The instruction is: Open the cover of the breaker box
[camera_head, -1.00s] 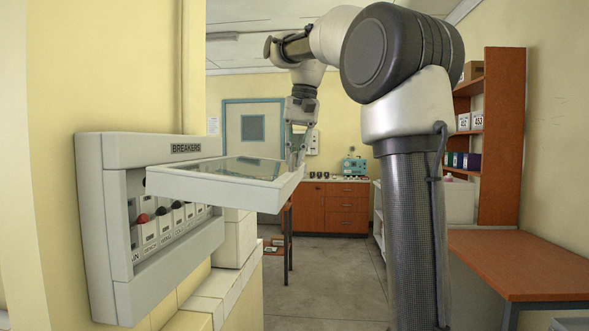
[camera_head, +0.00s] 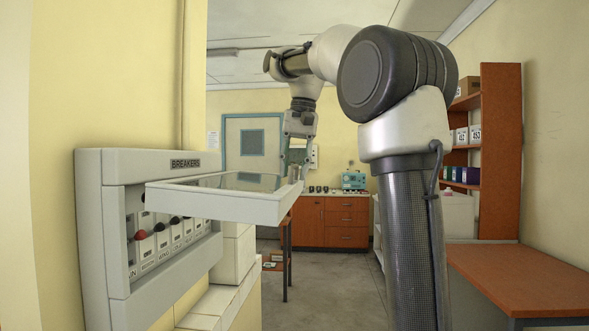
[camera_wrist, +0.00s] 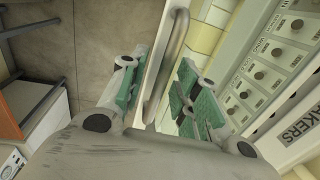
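The grey breaker box (camera_head: 105,250) is on the yellow wall at left in the head view, marked BREAKERS. Its framed cover (camera_head: 225,205) is raised and sticks out about level, so the breaker row (camera_head: 165,237) below shows. My gripper (camera_head: 296,172) is at the cover's outer edge, pointing down. In the wrist view my gripper (camera_wrist: 160,95) has its green-padded fingers well apart. The cover's edge and a curved handle (camera_wrist: 168,62) lie between them. A gap shows on the right finger's side; contact on the left finger's side is unclear.
An orange-topped table (camera_head: 525,280) and a tall shelf (camera_head: 500,150) stand at right. A wooden cabinet (camera_head: 330,222) is at the back. White blocks (camera_head: 235,255) sit below the box. Open floor (camera_head: 325,285) lies in the middle.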

